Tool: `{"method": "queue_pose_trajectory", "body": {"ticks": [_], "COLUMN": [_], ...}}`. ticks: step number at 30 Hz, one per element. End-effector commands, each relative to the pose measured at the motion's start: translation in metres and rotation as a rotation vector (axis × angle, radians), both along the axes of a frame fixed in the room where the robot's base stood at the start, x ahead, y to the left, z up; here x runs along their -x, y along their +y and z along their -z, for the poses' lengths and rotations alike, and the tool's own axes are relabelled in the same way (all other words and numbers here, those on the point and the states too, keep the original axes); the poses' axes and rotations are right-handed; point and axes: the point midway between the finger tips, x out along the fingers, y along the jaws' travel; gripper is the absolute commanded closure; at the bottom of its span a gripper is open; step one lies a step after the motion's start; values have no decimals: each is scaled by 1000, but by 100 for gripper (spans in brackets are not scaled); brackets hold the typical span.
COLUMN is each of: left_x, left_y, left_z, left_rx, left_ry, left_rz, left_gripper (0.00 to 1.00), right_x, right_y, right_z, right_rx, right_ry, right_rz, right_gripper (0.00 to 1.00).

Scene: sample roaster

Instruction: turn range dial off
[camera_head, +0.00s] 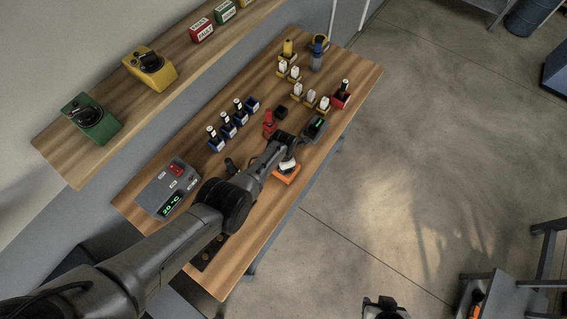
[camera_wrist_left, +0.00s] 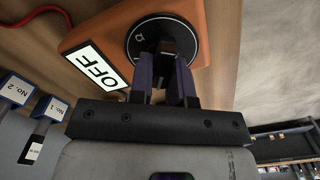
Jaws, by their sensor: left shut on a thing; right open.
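An orange unit (camera_wrist_left: 100,32) with a round black dial (camera_wrist_left: 203,38) fills the top of the left wrist view. A white label reading OFF (camera_wrist_left: 96,66) is beside the dial. My left gripper (camera_wrist_left: 172,82) is shut on the dial's raised knob, its two dark fingers on either side. The fingers hide part of the knob, so its pointing direction is unclear. In the head view the orange unit (camera_head: 288,178) is at the bench's front edge, its dial covered by my left wrist. My right gripper (camera_head: 383,306) is open and empty over the floor at the bottom edge.
A shelf above carries a green dial unit (camera_head: 92,120) and a yellow one (camera_head: 150,67).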

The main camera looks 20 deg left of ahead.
Motion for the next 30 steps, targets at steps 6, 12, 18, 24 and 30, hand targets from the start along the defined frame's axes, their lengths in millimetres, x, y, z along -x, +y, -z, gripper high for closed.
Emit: {"method": "queue_pose_trajectory", "body": {"ticks": [6, 12, 18, 24, 30], "left_x": [0, 0, 0, 0, 0], "left_y": [0, 0, 0, 0, 0], "left_z": [0, 0, 0, 0, 0], "left_rx": [0, 0, 0, 0, 0], "left_ry": [0, 0, 0, 0, 0], "left_rz": [-28, -31, -30, -30, -30], "left_gripper": [100, 100, 81, 62, 56], "right_x": [0, 0, 0, 0, 0], "right_y": [1, 2, 3, 3, 3], "right_z": [0, 0, 0, 0, 0], "right_rx": [-3, -8, -11, -11, -8], "right_ry": [-1, 0, 0, 0, 0], "right_rz": [2, 5, 7, 7, 6], "right_gripper": [57, 57, 57, 57, 57]}}
